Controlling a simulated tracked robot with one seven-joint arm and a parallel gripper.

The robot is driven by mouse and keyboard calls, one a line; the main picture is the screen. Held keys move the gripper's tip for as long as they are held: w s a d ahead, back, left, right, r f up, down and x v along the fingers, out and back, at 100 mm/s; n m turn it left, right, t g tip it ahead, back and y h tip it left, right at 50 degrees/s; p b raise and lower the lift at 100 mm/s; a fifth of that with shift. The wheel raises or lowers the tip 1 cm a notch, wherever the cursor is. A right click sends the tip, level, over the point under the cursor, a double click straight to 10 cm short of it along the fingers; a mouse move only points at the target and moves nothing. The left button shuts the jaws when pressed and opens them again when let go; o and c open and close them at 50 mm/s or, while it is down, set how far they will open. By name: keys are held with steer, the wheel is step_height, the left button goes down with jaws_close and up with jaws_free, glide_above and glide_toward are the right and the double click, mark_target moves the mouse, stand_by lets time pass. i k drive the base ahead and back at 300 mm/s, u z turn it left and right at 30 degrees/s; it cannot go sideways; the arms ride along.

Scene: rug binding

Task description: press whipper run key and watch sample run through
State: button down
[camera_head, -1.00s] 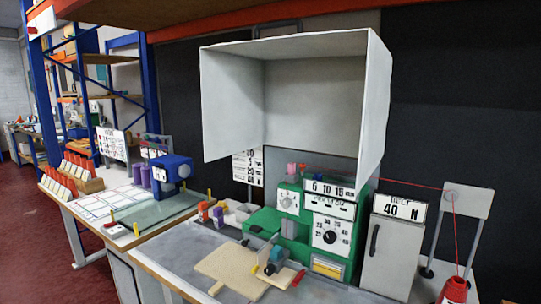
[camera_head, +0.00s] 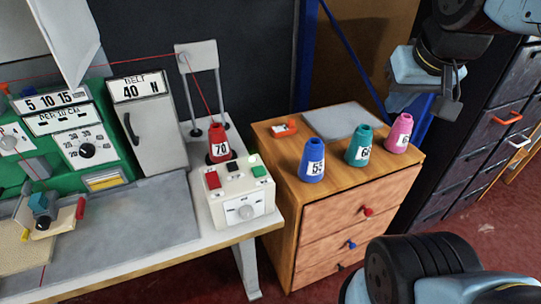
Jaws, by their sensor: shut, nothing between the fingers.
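The green whipper machine (camera_head: 65,125) stands at the left, with dials and number plates on its front. A white control box (camera_head: 238,195) at the bench's right end carries a red key (camera_head: 212,179), a dark key (camera_head: 232,167), a green key (camera_head: 259,171) and a dial. Which key is labelled run is too small to read. A tan sample (camera_head: 10,245) lies at the left edge, partly cut off, beside a small blue part (camera_head: 40,206). My gripper (camera_head: 447,107) is at the upper right, shut and empty, well away from the box.
A red cone (camera_head: 218,142) marked 70 feeds thread over a grey stand (camera_head: 197,57). A grey box (camera_head: 147,120) reads BELT 40 N. A wooden drawer cabinet (camera_head: 345,215) holds blue (camera_head: 312,165), teal (camera_head: 359,148) and pink (camera_head: 399,135) cones. The grey bench top (camera_head: 125,240) is clear in front.

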mark_target(259, 171)
steer(key=z, duration=0.9)
steer(key=k, duration=2.05)
steer(key=u, duration=0.5)
steer(key=i, duration=1)
steer(key=z, duration=0.05)
